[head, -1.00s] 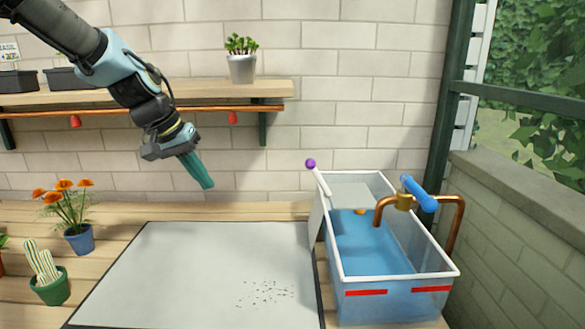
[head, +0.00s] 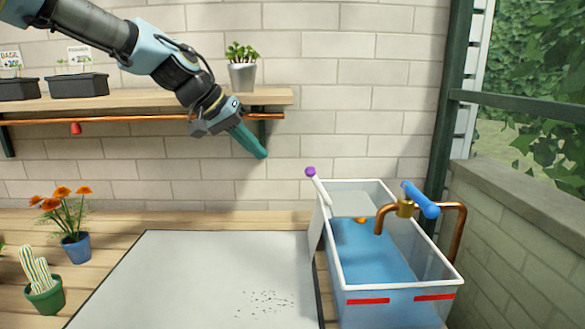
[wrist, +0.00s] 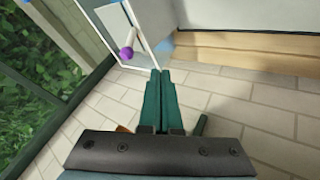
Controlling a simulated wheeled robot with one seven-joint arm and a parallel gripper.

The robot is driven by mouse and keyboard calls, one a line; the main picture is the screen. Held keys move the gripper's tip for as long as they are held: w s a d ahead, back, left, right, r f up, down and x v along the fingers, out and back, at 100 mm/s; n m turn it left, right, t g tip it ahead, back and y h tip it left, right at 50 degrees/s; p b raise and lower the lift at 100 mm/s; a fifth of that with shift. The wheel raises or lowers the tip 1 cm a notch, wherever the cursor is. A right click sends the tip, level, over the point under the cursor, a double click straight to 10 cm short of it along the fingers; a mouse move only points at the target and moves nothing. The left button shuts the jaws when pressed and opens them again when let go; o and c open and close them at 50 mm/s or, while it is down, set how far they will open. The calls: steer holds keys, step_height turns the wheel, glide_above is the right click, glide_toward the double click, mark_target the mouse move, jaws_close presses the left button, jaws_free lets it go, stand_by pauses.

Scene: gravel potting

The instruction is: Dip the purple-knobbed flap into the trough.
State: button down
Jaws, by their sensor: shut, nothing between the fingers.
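The trough (head: 456,283) is a clear, white-rimmed tank of blue water at the right of the bench, with red marks on its front. The flap (head: 355,204) is a pale grey panel at the trough's far end. Its white arm leans up left to the purple knob (head: 310,172) above the left rim. My gripper (head: 262,155) is shut and empty, in the air left of the knob and a little higher in the picture. In the wrist view, the purple knob (wrist: 126,53) shows left of my closed teal fingers (wrist: 160,74), apart from them.
A copper tap (head: 458,225) with a blue handle (head: 420,200) arches over the trough's right side. A grey mat (head: 200,270) with scattered dark gravel covers the bench at left. Potted plants stand at far left. A wooden shelf (head: 150,101) with pots runs behind my arm.

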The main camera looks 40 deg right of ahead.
steer(key=s+d+f+p, duration=0.1)
steer(key=s+d+f, duration=0.3)
steer(key=d, duration=0.3)
steer(key=shift+f, duration=0.4)
steer(key=shift+s+d+r+p, duration=0.1)
steer(key=shift+s+d+p, duration=0.1)
steer(key=shift+p, duration=0.2)
